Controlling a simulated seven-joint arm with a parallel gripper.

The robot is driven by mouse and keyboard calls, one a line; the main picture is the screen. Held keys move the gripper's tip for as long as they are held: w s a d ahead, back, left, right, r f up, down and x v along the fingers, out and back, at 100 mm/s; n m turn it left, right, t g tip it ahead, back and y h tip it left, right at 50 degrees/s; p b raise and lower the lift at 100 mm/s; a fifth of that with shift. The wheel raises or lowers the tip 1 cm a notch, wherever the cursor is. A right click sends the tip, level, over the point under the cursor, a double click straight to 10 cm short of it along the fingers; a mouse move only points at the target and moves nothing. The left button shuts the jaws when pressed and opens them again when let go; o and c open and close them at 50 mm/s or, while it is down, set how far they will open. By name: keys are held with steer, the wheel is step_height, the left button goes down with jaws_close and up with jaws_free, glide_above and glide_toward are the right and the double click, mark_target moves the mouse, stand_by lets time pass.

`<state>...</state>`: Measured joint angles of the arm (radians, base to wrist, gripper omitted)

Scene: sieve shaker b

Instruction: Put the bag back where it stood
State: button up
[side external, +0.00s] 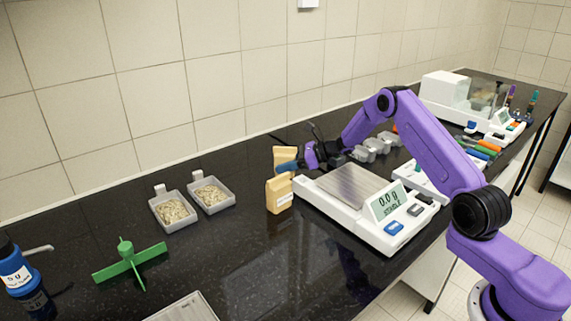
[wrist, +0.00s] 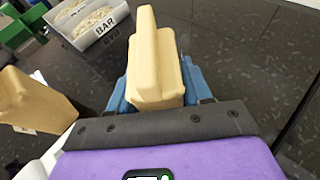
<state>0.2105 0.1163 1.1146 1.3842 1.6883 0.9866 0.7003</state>
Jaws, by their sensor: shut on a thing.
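My gripper (side external: 288,167), with blue fingers (wrist: 116,97), is shut on a tan bag (wrist: 156,65), which sits upright between the fingers in the wrist view. In the side view the top of this bag (side external: 285,153) shows behind the fingers. Its lower part is hidden, so I cannot tell whether it touches the bench. A second tan bag (side external: 279,196) stands on the black bench just in front of the held one, with a pale label on it. It also shows at the left of the wrist view (wrist: 32,103).
A white balance (side external: 345,205) reading 0.0 g stands close at the right. Two trays of pale material (side external: 172,211) (side external: 211,194) lie to the left, and a green cross-shaped piece (side external: 129,263) lies farther left. Bare bench (side external: 240,165) lies between trays and bags. The tiled wall is behind.

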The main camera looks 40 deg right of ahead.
steer(key=o, duration=1.3)
steer(key=shift+f, duration=0.1)
steer(key=shift+c, duration=0.2)
steer(key=shift+r, duration=0.2)
steer(key=v, duration=1.2)
